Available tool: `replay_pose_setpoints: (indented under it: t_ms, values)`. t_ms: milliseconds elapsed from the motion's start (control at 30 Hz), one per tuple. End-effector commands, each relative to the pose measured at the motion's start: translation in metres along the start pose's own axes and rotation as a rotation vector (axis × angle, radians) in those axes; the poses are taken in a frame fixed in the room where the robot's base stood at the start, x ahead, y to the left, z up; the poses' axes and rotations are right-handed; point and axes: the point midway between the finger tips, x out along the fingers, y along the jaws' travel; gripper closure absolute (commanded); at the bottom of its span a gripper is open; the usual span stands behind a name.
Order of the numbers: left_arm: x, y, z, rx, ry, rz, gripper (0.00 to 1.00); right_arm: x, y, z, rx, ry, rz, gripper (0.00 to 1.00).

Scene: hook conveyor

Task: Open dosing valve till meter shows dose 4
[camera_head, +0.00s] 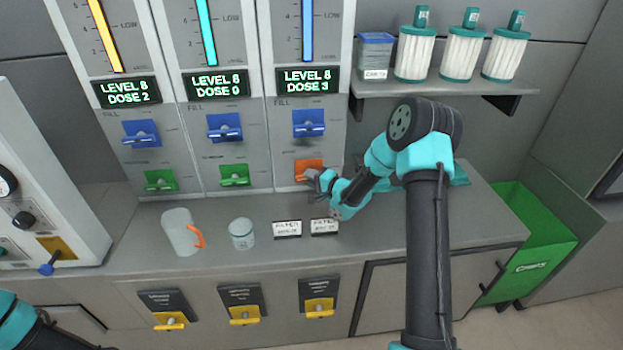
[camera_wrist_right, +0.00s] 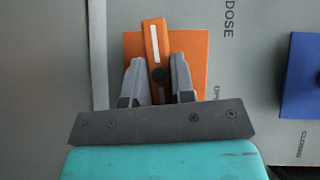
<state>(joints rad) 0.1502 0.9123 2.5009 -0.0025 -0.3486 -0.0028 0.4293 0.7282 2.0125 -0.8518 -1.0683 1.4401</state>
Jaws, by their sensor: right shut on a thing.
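The orange dosing valve (camera_head: 308,165) sits at the bottom of the rightmost dosing column. In the right wrist view its orange handle (camera_wrist_right: 155,45) with a white stripe stands between my fingers, in front of a square orange plate (camera_wrist_right: 195,50). My right gripper (camera_head: 312,176) is shut on this handle; its fingers also show in the right wrist view (camera_wrist_right: 158,75). The meter (camera_head: 308,80) above this column reads LEVEL 8, DOSE 3. My left gripper is out of view; only part of my left arm shows at the lower left.
Other meters read DOSE 2 (camera_head: 128,92) and DOSE 0 (camera_head: 216,83), over green valves (camera_head: 234,175). A pitcher (camera_head: 179,232), a jar (camera_head: 241,234) and two labels (camera_head: 288,229) are on the counter (camera_head: 345,250). A shelf (camera_head: 440,90) holds filters. A green bin (camera_head: 530,240) stands right.

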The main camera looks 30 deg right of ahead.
Motion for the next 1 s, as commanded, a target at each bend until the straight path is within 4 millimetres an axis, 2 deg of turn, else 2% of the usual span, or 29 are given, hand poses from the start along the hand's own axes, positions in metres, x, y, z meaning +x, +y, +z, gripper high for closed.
replay_pose_setpoints:
  t_ms: [600,1000]
  values:
    - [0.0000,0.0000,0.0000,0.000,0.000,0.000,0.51,0.0007,-0.0040,0.0003,-0.310,0.001,0.307,1.00]
    - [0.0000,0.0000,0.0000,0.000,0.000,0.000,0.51,0.0005,-0.0031,0.0003,-0.387,0.001,0.386,1.00]
